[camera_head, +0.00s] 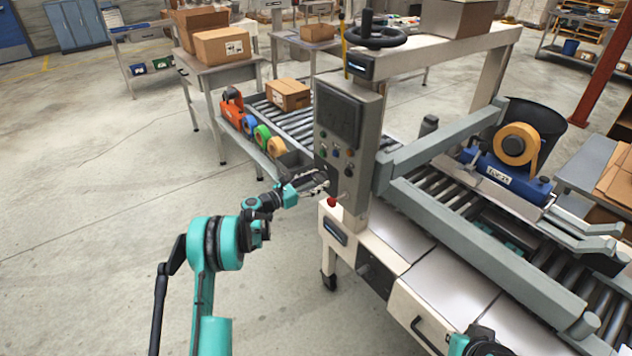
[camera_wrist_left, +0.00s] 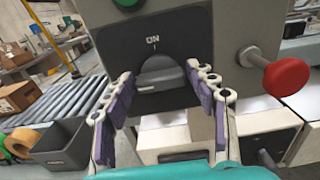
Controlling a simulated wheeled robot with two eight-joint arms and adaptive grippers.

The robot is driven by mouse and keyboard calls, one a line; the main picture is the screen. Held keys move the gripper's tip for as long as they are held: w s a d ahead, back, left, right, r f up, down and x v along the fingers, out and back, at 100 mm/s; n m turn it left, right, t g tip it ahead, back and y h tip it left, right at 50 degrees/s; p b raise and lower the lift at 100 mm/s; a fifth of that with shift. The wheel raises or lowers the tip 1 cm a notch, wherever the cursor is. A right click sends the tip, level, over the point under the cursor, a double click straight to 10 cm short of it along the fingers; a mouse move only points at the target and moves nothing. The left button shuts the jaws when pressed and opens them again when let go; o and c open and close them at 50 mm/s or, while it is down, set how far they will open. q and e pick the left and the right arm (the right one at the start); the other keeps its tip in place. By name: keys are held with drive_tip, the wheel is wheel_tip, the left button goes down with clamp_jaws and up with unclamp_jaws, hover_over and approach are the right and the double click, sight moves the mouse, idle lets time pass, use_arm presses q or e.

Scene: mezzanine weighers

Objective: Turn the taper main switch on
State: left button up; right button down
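The taper's control box (camera_head: 343,125) stands on the near corner of the machine. In the left wrist view the main switch is a grey rotary knob (camera_wrist_left: 162,72) on a dark plate, below a white ON label and a short mark. My left gripper (camera_wrist_left: 160,80) is open, with one purple-padded finger on each side of the knob. I cannot tell whether the pads touch it, nor where the knob points. In the head view the left gripper (camera_head: 321,182) is at the lower front of the box and hides the switch.
A red mushroom button (camera_wrist_left: 286,76) sticks out right of the switch; it also shows in the head view (camera_head: 331,202). A roller conveyor (camera_head: 290,119) with a carton (camera_head: 288,94) and tape rolls (camera_head: 262,136) lies behind the left gripper. Floor at left is clear.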

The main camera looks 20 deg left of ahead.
use_arm(q)
drive_tip(key=c, duration=0.5)
drive_tip(key=shift+c, duration=0.2)
drive_tip(key=shift+m, duration=0.3)
drive_tip(key=m+b, duration=0.1)
drive_tip(key=m, duration=0.2)
drive_tip(key=shift+d, duration=0.1)
drive_tip(key=m+b, duration=0.1)
drive_tip(key=m, duration=0.8)
drive_tip(key=shift+s+d+f+b, duration=0.1)
drive_tip(key=shift+f+b, duration=0.05)
drive_tip(key=shift+b, duration=0.25)
drive_tip(key=m, duration=0.5)
drive_tip(key=shift+f, duration=0.1)
drive_tip(key=shift+m, duration=0.3)
